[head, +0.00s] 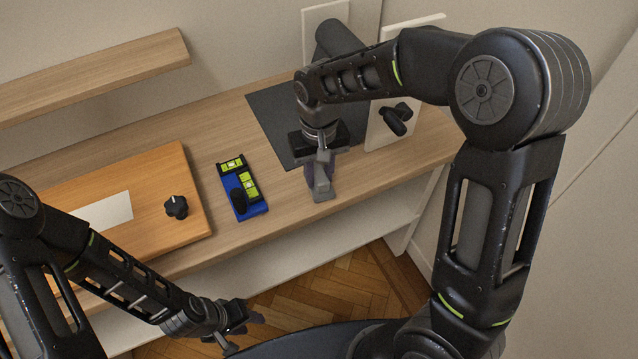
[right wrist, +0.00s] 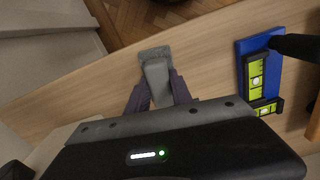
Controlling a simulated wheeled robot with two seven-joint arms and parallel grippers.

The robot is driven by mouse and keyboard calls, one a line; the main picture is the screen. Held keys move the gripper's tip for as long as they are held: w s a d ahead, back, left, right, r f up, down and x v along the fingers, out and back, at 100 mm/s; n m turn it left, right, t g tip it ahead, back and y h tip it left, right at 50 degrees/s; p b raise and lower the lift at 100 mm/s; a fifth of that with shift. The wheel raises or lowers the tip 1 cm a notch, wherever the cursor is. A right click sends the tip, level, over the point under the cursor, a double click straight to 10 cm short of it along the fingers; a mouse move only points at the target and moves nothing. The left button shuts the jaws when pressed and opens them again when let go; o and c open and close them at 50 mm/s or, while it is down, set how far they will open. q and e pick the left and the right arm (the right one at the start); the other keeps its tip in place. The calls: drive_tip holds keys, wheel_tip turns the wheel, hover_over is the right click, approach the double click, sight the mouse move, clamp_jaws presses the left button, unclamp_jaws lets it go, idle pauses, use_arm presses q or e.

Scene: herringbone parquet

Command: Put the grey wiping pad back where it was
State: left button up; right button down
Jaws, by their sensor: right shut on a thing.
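The grey wiping pad (head: 324,193) is held in my right gripper (head: 320,176), near the front edge of the wooden worktop (head: 290,205). In the right wrist view the pad (right wrist: 155,54) has a flat grey end and a grip part between the two purplish fingers (right wrist: 158,88), which are shut on it. Whether the pad touches the worktop I cannot tell. A dark grey mat (head: 268,112) lies behind my right gripper, partly hidden by it. My left gripper (head: 240,322) is low in front of the worktop; its fingers are unclear.
A blue holder (head: 255,209) with yellow-green level vials stands left of my right gripper; it also shows in the right wrist view (right wrist: 262,45). An orange-brown board (head: 185,228) with a black knob (head: 176,207) lies further left. A white panel (head: 382,132) with a black handle stands right.

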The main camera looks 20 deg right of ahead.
drive_tip(key=shift+f, duration=0.25)
drive_tip(key=c, duration=0.7)
unclamp_jaws()
drive_tip(key=shift+r, duration=0.1)
wheel_tip(320, 180, up, 8)
drive_tip(key=shift+f, duration=0.1)
idle(0.8)
